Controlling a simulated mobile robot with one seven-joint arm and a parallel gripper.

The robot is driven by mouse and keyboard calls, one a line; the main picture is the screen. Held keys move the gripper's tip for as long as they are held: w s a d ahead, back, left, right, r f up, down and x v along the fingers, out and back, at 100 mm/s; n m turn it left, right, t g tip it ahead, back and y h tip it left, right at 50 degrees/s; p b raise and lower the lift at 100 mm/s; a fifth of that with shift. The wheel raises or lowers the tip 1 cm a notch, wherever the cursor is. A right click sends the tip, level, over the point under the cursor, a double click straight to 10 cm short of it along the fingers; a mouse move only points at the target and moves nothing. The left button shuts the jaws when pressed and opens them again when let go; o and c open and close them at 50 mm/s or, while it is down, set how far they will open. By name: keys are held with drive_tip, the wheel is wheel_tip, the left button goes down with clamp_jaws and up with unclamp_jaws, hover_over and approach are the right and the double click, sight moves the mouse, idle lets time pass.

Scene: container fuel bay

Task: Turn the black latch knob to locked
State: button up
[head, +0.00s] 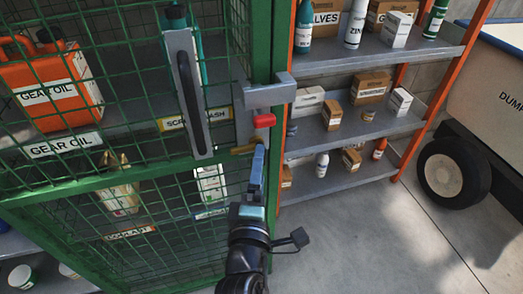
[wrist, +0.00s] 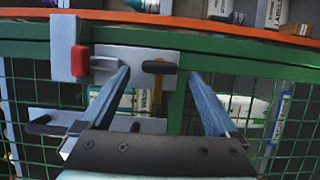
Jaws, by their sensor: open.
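The black latch knob (wrist: 159,67) sits on a grey latch plate (wrist: 140,53) on the green cage door frame. In the wrist view it lies crosswise between my open fingers. My gripper (wrist: 158,76) is apart from it on both sides, as far as I can tell. In the head view my gripper (head: 258,152) reaches up to the latch and hides most of the knob. A red piece (wrist: 81,58) on a grey block (wrist: 65,36) is beside the knob; the red piece also shows in the head view (head: 264,120). A yellow piece (head: 245,149) is close to the fingertips.
A long door handle (head: 190,90) is left of the latch on the green mesh cage (head: 100,185). Behind the mesh stand an orange gear oil can (head: 55,85) and other containers. Right are open shelves (head: 345,130) and a wheeled dump cart (head: 490,90). The floor (head: 390,240) is clear.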

drive_tip(key=shift+w+d, duration=0.2)
drive_tip(key=shift+w, duration=1)
drive_tip(key=shift+w+d, duration=0.15)
drive_tip(key=shift+w, duration=1.05)
drive_tip(key=c, duration=1.4)
